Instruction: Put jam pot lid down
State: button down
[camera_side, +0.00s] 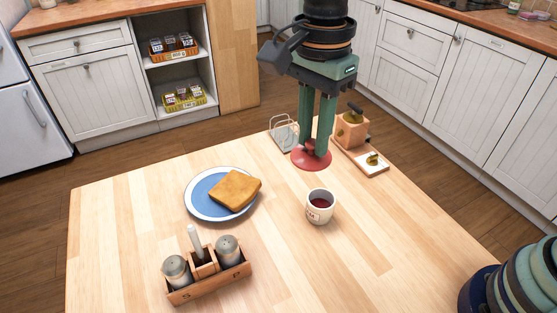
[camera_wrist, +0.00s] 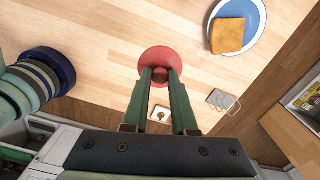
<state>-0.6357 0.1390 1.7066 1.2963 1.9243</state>
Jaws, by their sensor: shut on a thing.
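My gripper (camera_side: 311,149) is shut on the knob of the red jam pot lid (camera_side: 311,161), near the far edge of the table. The lid is a round red disc, held roughly level; I cannot tell whether it touches the tabletop. In the wrist view the lid (camera_wrist: 152,56) shows beyond the fingertips of my gripper (camera_wrist: 161,74), which hide part of its knob. The white jam pot (camera_side: 320,207) stands upright and uncovered, with dark red jam inside, nearer the side camera than the lid. The pot does not show in the wrist view.
A blue-and-white plate (camera_side: 193,207) holds toast (camera_side: 236,189). A wire rack (camera_side: 284,133), a wooden box with a handle (camera_side: 351,130) and a small wooden board (camera_side: 378,168) stand close around the lid. A shaker caddy (camera_side: 208,284) is in front. The right side of the table (camera_side: 400,240) is clear.

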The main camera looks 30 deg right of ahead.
jog(key=s+a+f, duration=0.1)
jog(key=f, duration=0.5)
jog(key=s+a+f, duration=0.1)
jog(key=f, duration=0.5)
jog(key=s+a+f, duration=0.1)
jog(key=f, duration=0.5)
jog(key=shift+a, duration=0.15)
jog(key=shift+f, duration=2.05)
jog(key=c, duration=0.7)
grip_release()
jog(key=shift+f, duration=0.1)
